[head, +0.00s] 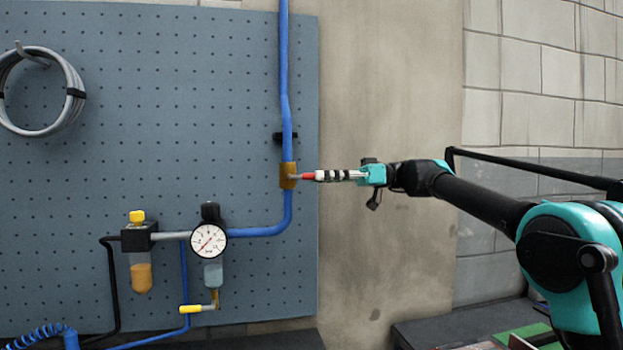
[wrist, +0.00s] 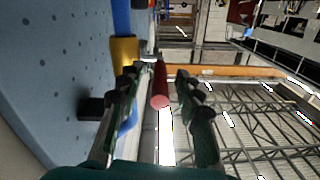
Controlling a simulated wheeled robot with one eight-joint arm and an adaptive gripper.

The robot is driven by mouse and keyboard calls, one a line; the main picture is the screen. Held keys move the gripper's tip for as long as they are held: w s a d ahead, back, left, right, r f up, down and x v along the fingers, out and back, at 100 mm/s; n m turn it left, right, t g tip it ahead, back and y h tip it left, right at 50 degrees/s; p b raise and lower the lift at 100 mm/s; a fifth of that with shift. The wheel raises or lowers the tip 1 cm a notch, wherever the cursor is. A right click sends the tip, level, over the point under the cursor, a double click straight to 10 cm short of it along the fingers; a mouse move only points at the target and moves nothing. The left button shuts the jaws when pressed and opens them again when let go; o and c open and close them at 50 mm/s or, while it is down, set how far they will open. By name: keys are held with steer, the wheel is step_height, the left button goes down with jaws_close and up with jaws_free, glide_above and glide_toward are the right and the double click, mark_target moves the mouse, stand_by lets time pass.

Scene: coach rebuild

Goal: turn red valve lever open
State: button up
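The red valve lever (head: 308,177) sticks out to the right from the brass valve body (head: 288,176), crosswise to the vertical blue pipe (head: 285,100). My gripper (head: 321,176) reaches in from the right at the lever's height, its fingertips by the red grip. In the wrist view the red lever (wrist: 160,88) lies between my two fingers (wrist: 159,78), with a visible gap on each side. The fingers are apart and do not appear to press on it. The brass valve (wrist: 124,50) shows beyond the left finger. In the head view the fingers hide part of the lever.
A grey pegboard (head: 150,110) backs the pipe. A pressure gauge (head: 208,240), a filter bowl (head: 140,272) and a small yellow lever (head: 190,309) sit below left. A coiled grey hose (head: 72,100) hangs upper left. Bare wall is right of the valve.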

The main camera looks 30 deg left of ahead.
mark_target(305, 177)
steer(key=shift+x, duration=1.7)
jaws_close()
